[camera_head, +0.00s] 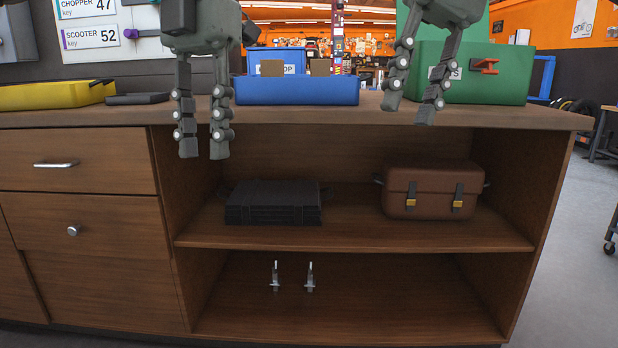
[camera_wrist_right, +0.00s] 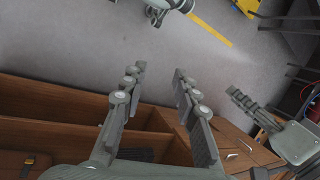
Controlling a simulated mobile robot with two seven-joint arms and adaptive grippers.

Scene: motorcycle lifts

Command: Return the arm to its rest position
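My left gripper (camera_head: 204,148) hangs fingers down in front of the counter's front edge, with a gap between its fingers and nothing in it. My right gripper (camera_head: 409,108) also hangs fingers down, in front of the green box, its fingers apart and empty. In the right wrist view its two fingers (camera_wrist_right: 158,90) stand apart with only floor and cabinet behind them. Another grey gripper, my left (camera_wrist_right: 257,112), shows at the right of that view.
The wooden cabinet (camera_head: 355,243) has open shelves holding a black case (camera_head: 273,202), a brown case (camera_head: 432,190) and two small metal items on the bottom shelf. On the counter stand a blue bin (camera_head: 297,91), a green box (camera_head: 487,85) and a yellow tray (camera_head: 50,95).

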